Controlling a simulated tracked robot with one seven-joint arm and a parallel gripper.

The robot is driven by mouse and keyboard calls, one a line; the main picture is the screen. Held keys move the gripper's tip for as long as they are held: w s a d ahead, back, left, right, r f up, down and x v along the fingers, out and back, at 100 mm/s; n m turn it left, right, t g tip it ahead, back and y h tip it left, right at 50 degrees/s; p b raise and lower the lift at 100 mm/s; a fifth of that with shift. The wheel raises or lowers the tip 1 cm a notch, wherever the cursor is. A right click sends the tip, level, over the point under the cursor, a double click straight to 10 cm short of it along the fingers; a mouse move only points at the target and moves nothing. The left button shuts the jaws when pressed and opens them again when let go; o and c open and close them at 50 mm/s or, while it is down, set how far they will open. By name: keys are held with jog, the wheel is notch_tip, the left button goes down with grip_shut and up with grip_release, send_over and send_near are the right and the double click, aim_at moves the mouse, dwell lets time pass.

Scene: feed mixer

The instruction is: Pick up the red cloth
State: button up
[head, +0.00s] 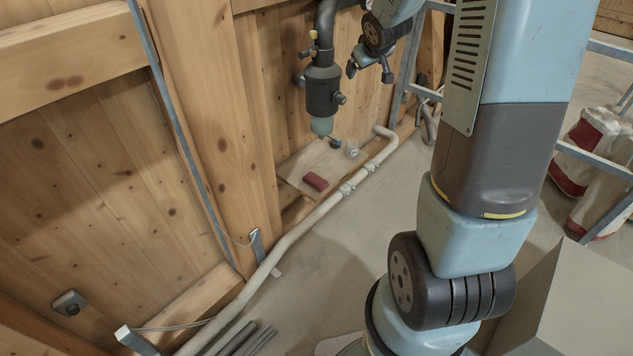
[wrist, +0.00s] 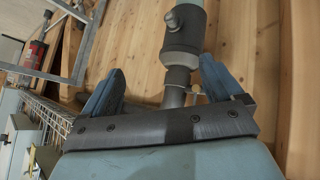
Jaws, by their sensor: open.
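The red cloth (head: 315,181) is a small dark-red folded bundle. It lies on a pale board (head: 322,160) low against the wooden wall in the head view. It is not visible in the wrist view. My gripper (head: 369,72) is high above and to the right of the cloth in the head view, well apart from it. In the wrist view its two blue-grey fingers (wrist: 160,70) are spread apart with nothing held between them. A dark pipe fitting shows beyond them.
A dark vertical pipe with a valve body (head: 322,90) hangs above the board, left of my gripper. A small clear cup (head: 352,148) stands behind the cloth. A pale pipe (head: 330,203) runs along the board's front. Red-and-white sacks (head: 590,150) stand at right.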

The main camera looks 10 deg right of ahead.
jog(key=w+d+f+n+y, duration=0.1)
jog(key=w+d+f, duration=0.1)
jog(key=w+f, duration=0.65)
jog(key=n+t+y, duration=0.2)
jog(key=n+y, duration=0.1)
jog(key=y, duration=0.5)
send_near(318, 181)
jog(key=w+a+f, duration=0.2)
jog(key=shift+w+f, duration=0.15)
jog(key=shift+f, duration=0.2)
jog(key=w, duration=0.1)
jog(key=w+a, duration=0.2)
jog(key=shift+w+f, duration=0.3)
jog(key=shift+f, duration=0.05)
jog(key=shift+x, duration=0.75)
